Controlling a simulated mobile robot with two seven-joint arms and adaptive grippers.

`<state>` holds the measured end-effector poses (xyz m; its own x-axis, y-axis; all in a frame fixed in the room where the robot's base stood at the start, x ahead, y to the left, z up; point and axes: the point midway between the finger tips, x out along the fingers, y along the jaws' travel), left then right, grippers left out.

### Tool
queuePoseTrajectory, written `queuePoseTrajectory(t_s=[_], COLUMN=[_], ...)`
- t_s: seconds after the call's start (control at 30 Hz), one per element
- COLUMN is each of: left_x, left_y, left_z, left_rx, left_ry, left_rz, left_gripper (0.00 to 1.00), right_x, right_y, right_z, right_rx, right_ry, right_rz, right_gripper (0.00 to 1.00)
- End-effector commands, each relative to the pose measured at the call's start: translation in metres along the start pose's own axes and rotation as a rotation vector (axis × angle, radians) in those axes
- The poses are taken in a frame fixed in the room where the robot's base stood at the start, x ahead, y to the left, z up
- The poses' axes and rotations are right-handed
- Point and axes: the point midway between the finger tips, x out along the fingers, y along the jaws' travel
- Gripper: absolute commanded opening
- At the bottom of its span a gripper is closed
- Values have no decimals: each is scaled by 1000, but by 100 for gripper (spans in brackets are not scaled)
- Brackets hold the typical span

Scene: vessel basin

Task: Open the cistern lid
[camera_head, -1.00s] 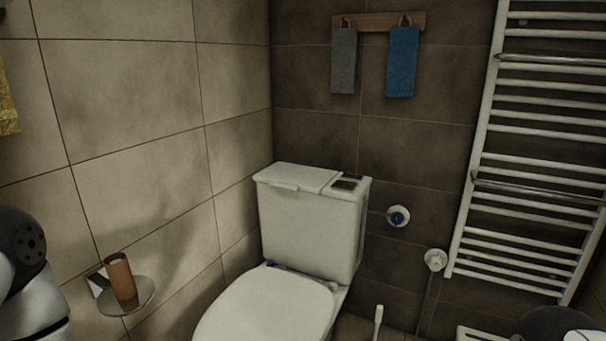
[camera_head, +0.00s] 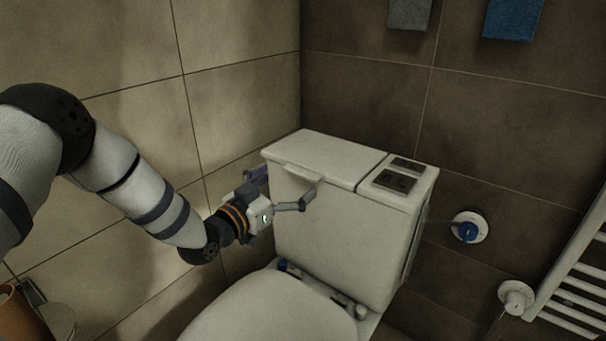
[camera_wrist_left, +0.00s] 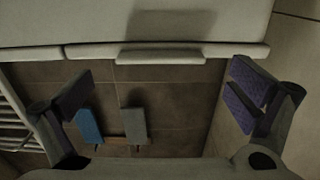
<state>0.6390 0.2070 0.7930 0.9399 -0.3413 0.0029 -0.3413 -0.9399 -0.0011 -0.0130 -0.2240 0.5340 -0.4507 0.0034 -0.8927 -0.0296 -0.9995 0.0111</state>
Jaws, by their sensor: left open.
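The white cistern lid (camera_head: 325,156) lies flat and shut on top of the cistern (camera_head: 340,235), with a small lip (camera_head: 298,173) at its front edge. My left gripper (camera_head: 282,190) is open and empty in front of the upper left of the cistern, its fingers spread to either side below the lip. In the left wrist view, which is upside down, the lip (camera_wrist_left: 160,59) lies beyond and between the open fingers (camera_wrist_left: 162,94). I cannot tell whether a finger touches the cistern. My right gripper is not in view.
A flush-button panel (camera_head: 396,179) is beside the lid on the right. The toilet seat cover (camera_head: 270,310) is down below my left gripper. Tiled walls are close behind and to the left. A blue-knobbed valve (camera_head: 468,230) and towel radiator (camera_head: 580,275) are at the right.

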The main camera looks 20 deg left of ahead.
Motion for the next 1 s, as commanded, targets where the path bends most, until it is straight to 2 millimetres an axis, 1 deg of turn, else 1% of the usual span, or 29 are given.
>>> queuePoseTrajectory(t_s=[0.03, 0.1, 0.2, 0.33, 0.57, 0.6, 0.67, 0.7, 0.77, 0.8, 0.87, 1.0], left_x=[11, 26, 40, 49, 50, 50, 50, 49, 49, 49, 49, 49], left_y=[0, 0, 0, 0, 0, 0, 0, 0, 0, 0, 0, 0], left_z=[4, 3, 3, 2, 1, 1, 1, 1, 1, 1, 1, -2], left_rx=[2, 1, 0, -2, -1, -1, -1, -1, -1, -1, -1, -1], left_ry=[-1, -1, -3, -3, -2, -2, -2, -2, -2, -2, -2, -7], left_rz=[1, 1, 1, 0, 0, 0, 0, 0, 0, 0, 0, 0], left_gripper=[100, 100, 100, 100, 100, 91, 77, 68, 55, 46, 33, 33], right_x=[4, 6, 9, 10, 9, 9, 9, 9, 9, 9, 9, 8], right_y=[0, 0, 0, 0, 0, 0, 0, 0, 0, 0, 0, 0], right_z=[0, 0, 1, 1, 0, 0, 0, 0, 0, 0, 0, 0], right_rx=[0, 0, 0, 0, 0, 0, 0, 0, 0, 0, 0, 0], right_ry=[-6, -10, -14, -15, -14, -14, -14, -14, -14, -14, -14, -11], right_rz=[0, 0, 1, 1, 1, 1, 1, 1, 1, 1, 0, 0], right_gripper=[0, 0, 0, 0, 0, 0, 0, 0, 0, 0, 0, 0])
